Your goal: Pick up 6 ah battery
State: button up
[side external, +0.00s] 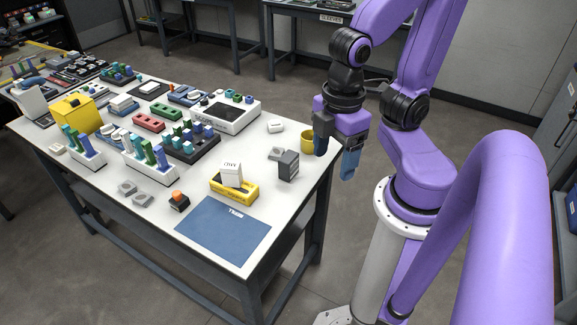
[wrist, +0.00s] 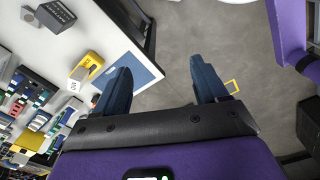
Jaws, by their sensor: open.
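A dark grey block (side external: 288,166), which looks like the battery, stands upright on the white table near its right edge. It also shows in the wrist view (wrist: 56,15) at the top left, with small lettering on it that I cannot read. My gripper (side external: 336,160) hangs past the table's right edge, apart from the block and to its right.
A yellow holder (side external: 236,190) with a white box (side external: 232,173) sits left of the block, near a blue mat (side external: 222,230). A yellow cup (side external: 307,142) stands at the table edge. An orange-topped black item (side external: 178,201) lies at the front. Racks crowd the left.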

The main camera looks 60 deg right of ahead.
jog(key=shift+w, duration=0.1)
jog(key=n+h, duration=0.5)
jog(key=h, duration=0.9)
send_near(287, 158)
jog(key=x, duration=0.5)
jog(key=shift+f, duration=0.3)
jog(key=shift+x, duration=2.7)
jog(key=shift+r, duration=0.15)
jog(key=c, duration=1.3)
jog(key=shift+r, duration=0.1)
